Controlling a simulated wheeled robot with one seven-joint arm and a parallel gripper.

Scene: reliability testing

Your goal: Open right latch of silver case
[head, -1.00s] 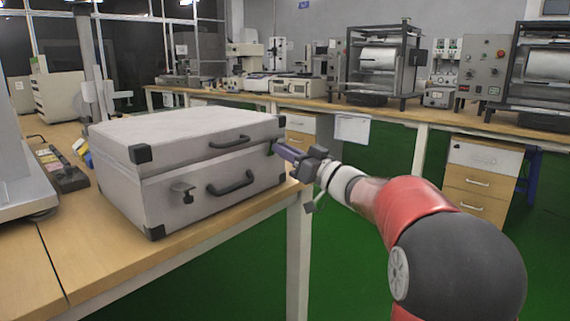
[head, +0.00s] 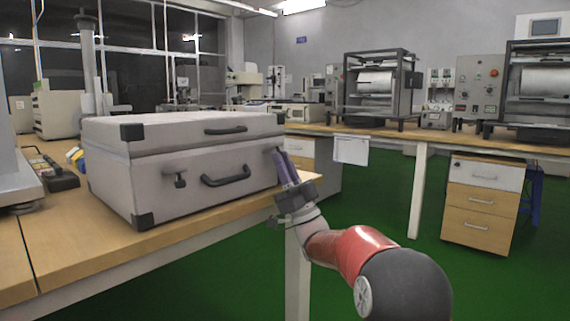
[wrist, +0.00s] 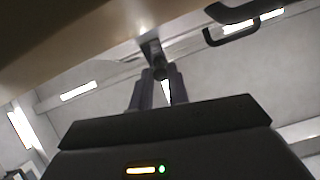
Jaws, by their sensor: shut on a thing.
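The silver case (head: 150,170) stands closed on the wooden table near its front edge. Its left latch (head: 176,179) hangs on the front, left of the lower black handle (head: 226,176). My gripper (head: 280,158) is at the right end of the case front, with its purple fingers pointing up. In the wrist view, my gripper (wrist: 160,76) is shut on the right latch (wrist: 152,50), a dark piece on the case face between the fingertips. The fingers mostly hide this latch in the head view.
The wooden table (head: 75,270) runs under the case, its front edge close below my gripper. A keyboard-like device (head: 60,180) lies left of the case. A far bench (head: 460,145) carries machines, with drawers (head: 482,201) below. Green floor is open between the benches.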

